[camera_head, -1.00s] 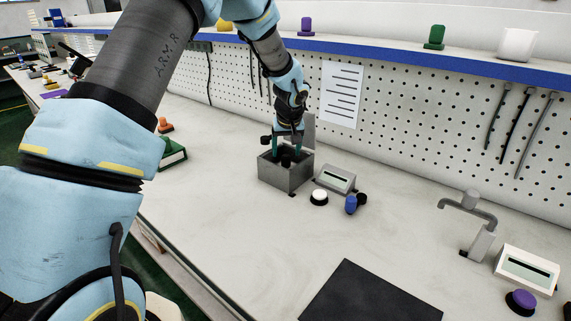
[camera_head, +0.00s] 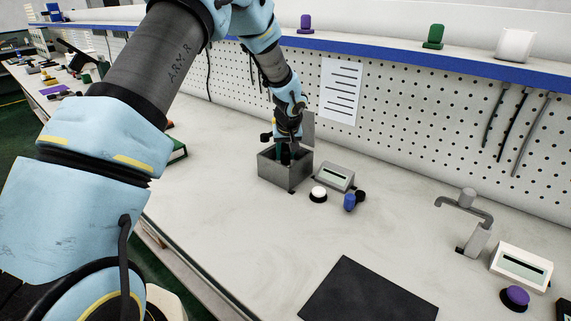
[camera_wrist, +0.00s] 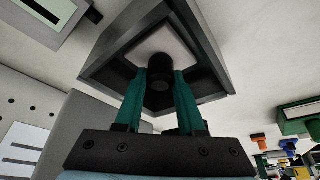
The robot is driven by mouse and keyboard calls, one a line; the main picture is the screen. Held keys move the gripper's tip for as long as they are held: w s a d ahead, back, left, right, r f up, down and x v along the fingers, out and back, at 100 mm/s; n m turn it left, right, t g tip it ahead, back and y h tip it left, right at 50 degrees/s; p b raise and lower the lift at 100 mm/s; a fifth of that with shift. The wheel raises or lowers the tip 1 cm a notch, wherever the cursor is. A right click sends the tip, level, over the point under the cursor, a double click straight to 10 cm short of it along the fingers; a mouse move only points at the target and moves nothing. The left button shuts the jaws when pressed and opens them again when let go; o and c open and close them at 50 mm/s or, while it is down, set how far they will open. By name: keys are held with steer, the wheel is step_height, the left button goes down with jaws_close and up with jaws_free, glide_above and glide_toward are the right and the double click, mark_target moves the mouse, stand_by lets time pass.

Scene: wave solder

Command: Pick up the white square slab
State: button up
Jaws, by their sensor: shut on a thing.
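The white square slab (camera_wrist: 148,46) shows in the wrist view inside an open grey metal box (camera_wrist: 101,57). A black round knob (camera_wrist: 160,66) stands at the middle of the slab. My gripper (camera_wrist: 161,78) has its teal fingers on both sides of this knob and is shut on it. In the head view my gripper (camera_head: 286,157) reaches down into the same box (camera_head: 286,177), whose lid stands open behind it. The box walls hide the slab there, and I cannot tell whether the slab is lifted off the box floor.
A grey display unit (camera_head: 334,177), a white button (camera_head: 318,194) and a blue knob (camera_head: 349,202) stand close right of the box. A pegboard (camera_head: 420,120) rises behind. A black mat (camera_head: 368,292) lies in front. The bench between is clear.

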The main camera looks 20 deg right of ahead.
mark_target(286, 153)
jaws_close()
stand_by(0.3)
step_height(286, 153, up, 10)
steer(key=b, duration=0.2)
steer(key=shift+b, duration=0.3)
